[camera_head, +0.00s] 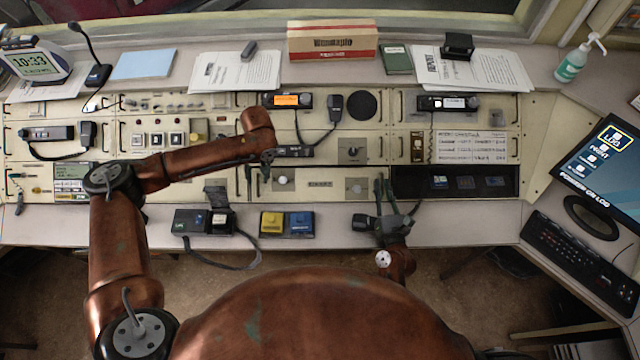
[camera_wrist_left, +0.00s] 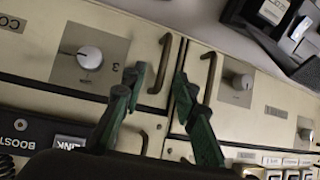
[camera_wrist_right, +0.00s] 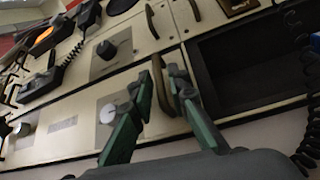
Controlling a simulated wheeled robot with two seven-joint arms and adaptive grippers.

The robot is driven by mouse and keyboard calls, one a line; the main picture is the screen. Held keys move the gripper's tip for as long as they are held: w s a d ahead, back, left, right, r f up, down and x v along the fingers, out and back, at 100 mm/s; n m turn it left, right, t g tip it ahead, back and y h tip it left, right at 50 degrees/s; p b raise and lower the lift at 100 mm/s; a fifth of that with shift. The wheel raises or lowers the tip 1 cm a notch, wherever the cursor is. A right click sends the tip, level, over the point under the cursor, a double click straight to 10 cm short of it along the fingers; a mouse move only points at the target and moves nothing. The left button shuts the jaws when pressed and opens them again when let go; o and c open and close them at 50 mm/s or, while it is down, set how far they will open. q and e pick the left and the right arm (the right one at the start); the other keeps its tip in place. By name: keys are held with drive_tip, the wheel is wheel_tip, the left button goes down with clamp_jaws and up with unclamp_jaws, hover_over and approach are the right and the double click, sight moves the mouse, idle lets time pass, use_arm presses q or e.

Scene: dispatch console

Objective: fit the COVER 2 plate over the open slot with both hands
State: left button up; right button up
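The COVER 2 plate (camera_head: 335,185) appears to be the cream panel at front centre, lying level in the console; its label is too small to read surely. It has two knobs and an upright handle at each end. The open slot (camera_head: 408,172) is the dark recess just right of it, with small modules inside; it also shows in the right wrist view (camera_wrist_right: 240,75). My left gripper (camera_head: 257,170) is open at the plate's left end, near a handle (camera_wrist_left: 162,62). My right gripper (camera_head: 384,190) is open, its fingers on either side of the right handle (camera_wrist_right: 160,85).
A black device (camera_head: 190,222) with a cable and a yellow-and-blue box (camera_head: 272,223) stand on the front ledge. A handset (camera_head: 334,108) and radio (camera_head: 287,100) are behind the plate. A keyboard (camera_head: 580,260) and monitor (camera_head: 600,165) stand at right.

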use_arm(q)
drive_tip(key=c, duration=0.5)
use_arm(e)
clamp_jaws()
use_arm(q)
clamp_jaws()
drive_tip(key=shift+r, duration=0.1)
